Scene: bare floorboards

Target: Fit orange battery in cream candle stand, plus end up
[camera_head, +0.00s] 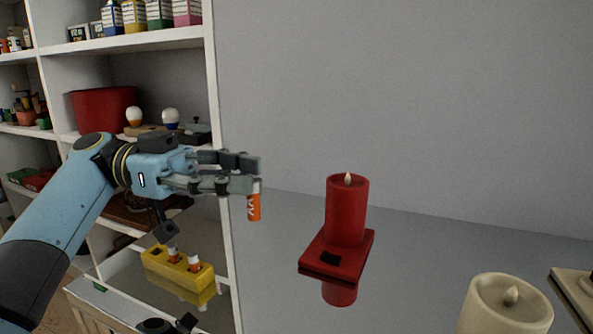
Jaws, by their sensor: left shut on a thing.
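My left gripper (252,174) is shut on the orange battery (254,206) and holds it upright in the air, left of the red candle. The battery has an orange body with white lettering; its top is between the fingers, so I cannot tell which end is the plus end. A cream candle (507,310) is at the bottom right, cut off by the frame. A cream piece with a dark side (575,290), perhaps part of the cream candle stand, shows at the right edge; any battery slot is out of view.
A red candle (346,208) stands on a red base (350,252) with a dark opening in front. A yellow holder (160,261) with batteries is below my left gripper. White shelves (212,100) with many objects are at the left. Grey surface between gripper and red candle is clear.

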